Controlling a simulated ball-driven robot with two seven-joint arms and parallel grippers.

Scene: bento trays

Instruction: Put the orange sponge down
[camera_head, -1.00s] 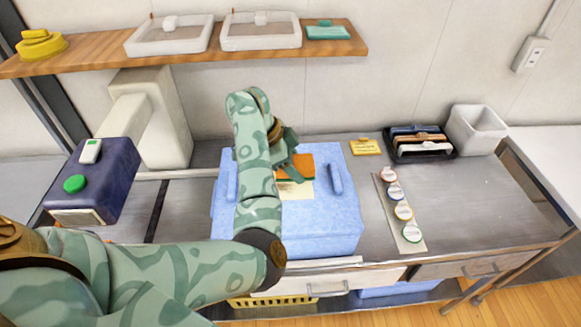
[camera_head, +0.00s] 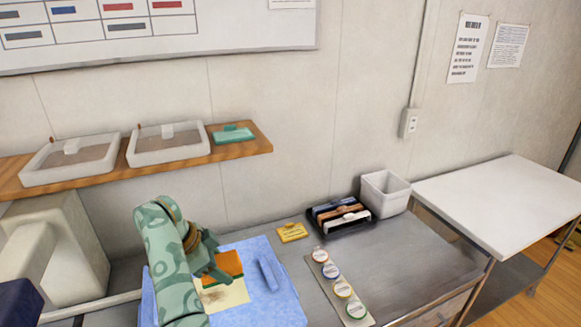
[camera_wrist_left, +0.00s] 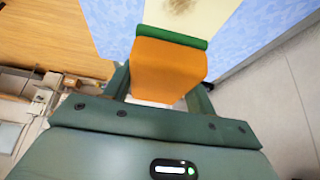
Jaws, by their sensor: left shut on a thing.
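The orange sponge (camera_wrist_left: 165,66) has a green edge and sits between the fingers of my left gripper (camera_wrist_left: 160,88) in the left wrist view. The left gripper is shut on it. In the head view the sponge (camera_head: 229,262) shows beside my left gripper (camera_head: 222,272), over the blue box top (camera_head: 270,300). A pale yellow sheet with a brown smudge (camera_head: 224,296) lies on the blue top just in front of the sponge. I cannot tell whether the sponge touches the top. My right gripper is not in view.
A yellow card (camera_head: 292,232), a black rack (camera_head: 340,215) and a white bin (camera_head: 385,192) stand at the bench back. A strip with several round lids (camera_head: 341,288) lies right of the blue box. A white side table (camera_head: 500,200) has a clear top.

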